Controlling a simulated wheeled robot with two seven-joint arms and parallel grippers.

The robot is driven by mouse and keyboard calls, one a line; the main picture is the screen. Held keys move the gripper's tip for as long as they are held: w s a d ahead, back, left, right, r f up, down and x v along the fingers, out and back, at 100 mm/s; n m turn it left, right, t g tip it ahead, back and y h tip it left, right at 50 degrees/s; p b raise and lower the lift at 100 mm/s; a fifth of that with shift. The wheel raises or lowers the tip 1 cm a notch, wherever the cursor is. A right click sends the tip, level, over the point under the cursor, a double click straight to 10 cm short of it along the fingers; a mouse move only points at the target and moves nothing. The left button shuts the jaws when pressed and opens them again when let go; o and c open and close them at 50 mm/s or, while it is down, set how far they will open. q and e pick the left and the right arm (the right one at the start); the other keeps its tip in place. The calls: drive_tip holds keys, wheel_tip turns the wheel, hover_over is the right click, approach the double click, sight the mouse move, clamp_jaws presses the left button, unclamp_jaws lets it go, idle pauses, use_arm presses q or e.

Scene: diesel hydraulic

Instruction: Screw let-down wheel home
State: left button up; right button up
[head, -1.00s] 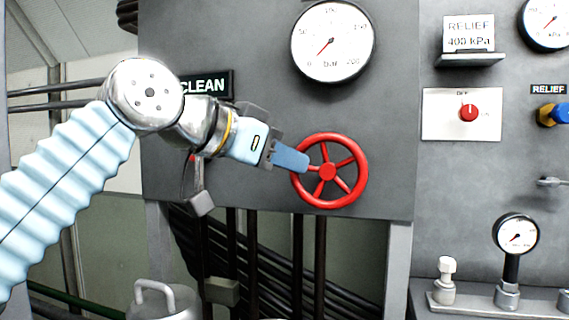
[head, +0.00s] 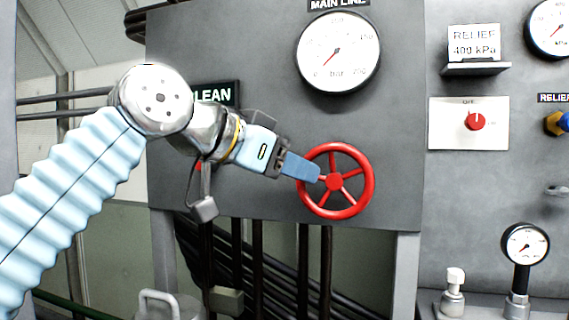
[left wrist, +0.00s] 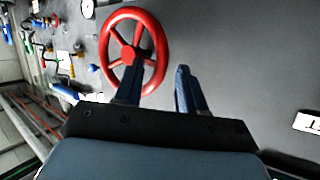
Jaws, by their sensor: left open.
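The let-down wheel (head: 367,183) is a red spoked handwheel on the grey panel, right of my left gripper. My left gripper (head: 308,171) has its blue fingers across the wheel's left rim, pointing toward the hub. In the left wrist view the wheel (left wrist: 160,38) stands beyond the fingers. There my left gripper (left wrist: 158,76) is open, one finger over the wheel's face and the other outside its rim. The rim appears to pass between them, but I cannot tell whether either finger touches it. My right gripper is not in view.
A MAIN LINE pressure gauge (head: 338,52) sits above the wheel. A switch plate (head: 448,124) with a red knob and a RELIEF label (head: 474,41) are to the right. A small gauge (head: 525,244) stands lower right. Dark pipes (head: 303,265) run below the panel.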

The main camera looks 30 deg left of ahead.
use_arm(q)
drive_tip(key=v, duration=1.4)
drive_tip(key=shift+d, duration=0.1)
drive_tip(key=shift+o, duration=1.2)
wheel_tip(320, 180, down, 6)
drive_tip(key=t+h+b, duration=0.2)
drive_tip(key=t+b, duration=0.1)
drive_tip(key=p+x, duration=0.2)
drive_tip(key=x, duration=1.2)
drive_tip(key=shift+r+m, duration=0.25)
drive_tip(key=shift+m, duration=0.05)
